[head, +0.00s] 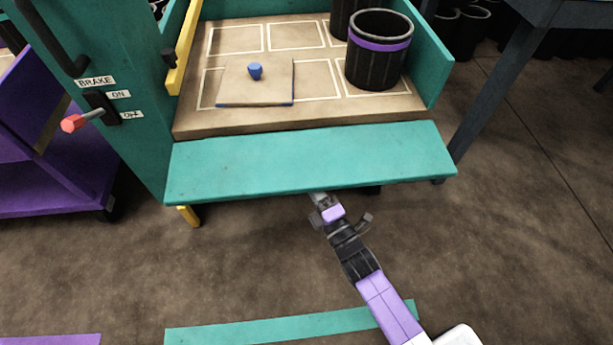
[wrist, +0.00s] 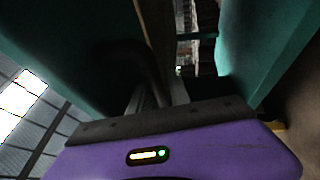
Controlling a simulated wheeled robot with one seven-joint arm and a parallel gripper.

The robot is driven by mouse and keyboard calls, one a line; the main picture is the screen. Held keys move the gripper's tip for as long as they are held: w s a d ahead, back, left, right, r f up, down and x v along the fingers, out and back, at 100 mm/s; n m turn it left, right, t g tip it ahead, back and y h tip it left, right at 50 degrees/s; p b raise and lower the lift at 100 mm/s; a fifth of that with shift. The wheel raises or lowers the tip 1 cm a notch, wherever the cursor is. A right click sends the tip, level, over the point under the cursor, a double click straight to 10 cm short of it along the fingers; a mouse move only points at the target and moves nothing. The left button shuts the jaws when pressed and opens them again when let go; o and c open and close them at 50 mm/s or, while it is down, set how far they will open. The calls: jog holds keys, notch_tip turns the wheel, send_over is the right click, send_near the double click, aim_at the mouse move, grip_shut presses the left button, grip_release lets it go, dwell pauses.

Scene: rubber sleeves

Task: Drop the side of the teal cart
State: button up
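The teal cart (head: 137,150) stands ahead in the head view. Its teal side panel (head: 310,162) slopes outward and down from the front edge of the wooden deck (head: 300,112), tilted rather than upright. My gripper (head: 318,196) is at the panel's lower near edge, around its middle, with the tips partly hidden by it. In the wrist view, grey fingers (wrist: 158,97) stand a little apart beside a dark curved bar (wrist: 150,65) in front of a shaded teal surface. I cannot tell whether they grip the bar.
A yellow latch bar (head: 184,50) runs at the deck's left side. A red-tipped brake lever (head: 75,122) is on the cart's left post. A board with a blue knob (head: 255,72) and black bins (head: 378,65) stand on the deck. A purple cart (head: 40,170) is left.

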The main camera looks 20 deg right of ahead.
jog(key=shift+w+r, duration=0.1)
jog(key=shift+w, duration=0.35)
jog(key=shift+c, duration=0.4)
grip_shut()
dwell(0.8)
